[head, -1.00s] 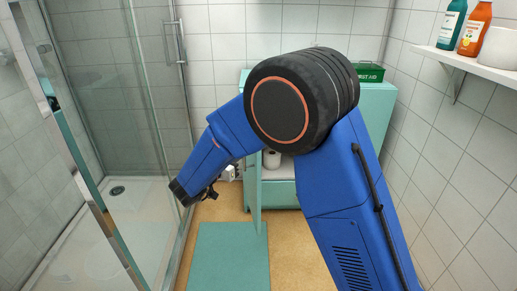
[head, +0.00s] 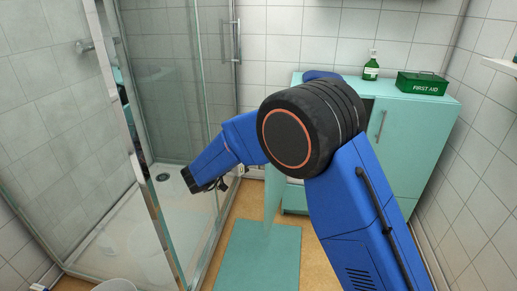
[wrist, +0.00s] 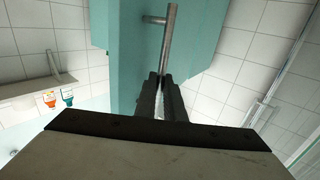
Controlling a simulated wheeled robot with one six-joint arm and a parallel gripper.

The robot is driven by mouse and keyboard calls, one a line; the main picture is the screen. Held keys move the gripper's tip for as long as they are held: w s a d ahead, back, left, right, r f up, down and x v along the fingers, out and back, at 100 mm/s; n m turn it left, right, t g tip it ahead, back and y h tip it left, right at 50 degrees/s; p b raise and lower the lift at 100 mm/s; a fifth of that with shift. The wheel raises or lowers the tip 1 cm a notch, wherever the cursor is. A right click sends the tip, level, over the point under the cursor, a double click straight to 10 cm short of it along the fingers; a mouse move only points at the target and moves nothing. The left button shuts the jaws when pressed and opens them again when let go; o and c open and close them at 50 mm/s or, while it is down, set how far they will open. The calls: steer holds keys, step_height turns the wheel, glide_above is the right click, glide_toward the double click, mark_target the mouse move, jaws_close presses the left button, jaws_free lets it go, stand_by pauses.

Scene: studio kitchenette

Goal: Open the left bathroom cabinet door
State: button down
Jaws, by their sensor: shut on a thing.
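The teal bathroom cabinet (head: 420,140) stands against the back wall. Its left door (head: 272,195) is swung out, seen nearly edge-on to the left of the cabinet body. In the wrist view the teal door (wrist: 205,30) fills the upper middle, with its metal bar handle (wrist: 168,40) running down into my gripper (wrist: 163,78). The black fingers are shut on the handle. The right door is closed and has its own bar handle (head: 381,125). In the head view my arm hides much of the cabinet front and its opening.
A glass shower enclosure (head: 170,110) with a metal handle stands close on the left. A teal mat (head: 258,262) lies on the floor in front. A green first aid box (head: 422,84) and green bottle (head: 371,68) stand on the cabinet. A white shelf (head: 500,66) projects from the right wall.

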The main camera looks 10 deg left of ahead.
steer(key=shift+w+d+r, duration=0.1)
steer(key=shift+w, duration=0.05)
steer(key=c, duration=1.9)
jaws_free()
steer(key=shift+d, duration=0.1)
steer(key=shift+o, duration=0.2)
steer(key=v, duration=0.7)
steer(key=shift+s+a, duration=0.2)
steer(key=shift+a, duration=0.05)
